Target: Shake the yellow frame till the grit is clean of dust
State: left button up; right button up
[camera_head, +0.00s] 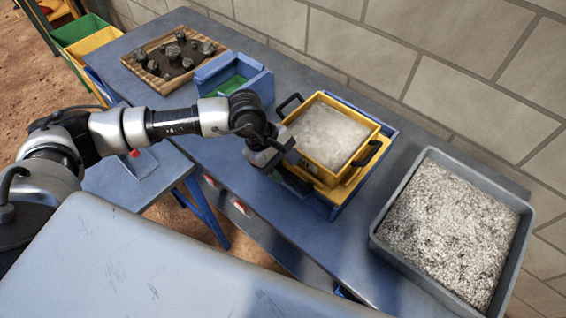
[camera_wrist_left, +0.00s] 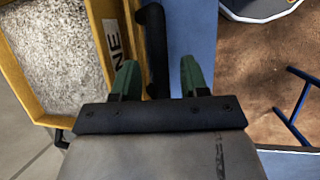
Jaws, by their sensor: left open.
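The yellow frame (camera_head: 312,158) is a square box with black handles, standing on the bench in a yellow and blue base (camera_head: 350,190). Pale, dusty grit (camera_head: 330,133) covers its inside. In the left wrist view, the frame (camera_wrist_left: 108,25) shows part of a label reading "NE", with grit (camera_wrist_left: 50,55) beside it. My left gripper (camera_head: 297,178) is at the frame's near side. Its green fingers (camera_wrist_left: 160,80) are open, one on each side of a black handle (camera_wrist_left: 155,40); contact cannot be told. My right gripper is not in view.
A grey tray (camera_head: 377,240) of pale grit stands to the right. A blue box (camera_head: 262,85) with a green inside and a wooden tray (camera_head: 150,75) of dark rocks stand to the left. A block wall (camera_head: 420,60) runs behind the bench.

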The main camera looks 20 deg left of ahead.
pick_arm(q)
jog(key=shift+d+f, duration=0.15)
jog(key=shift+f, duration=0.15)
grip_shut()
jog(key=w+b, duration=0.2)
jog(key=shift+d+f+b, duration=0.2)
jog(key=shift+d+b, duration=0.15)
jog(key=shift+w+d+r, duration=0.1)
jog(key=shift+w+d, duration=0.05)
jog(key=shift+w, duration=0.15)
jog(key=shift+r, duration=0.15)
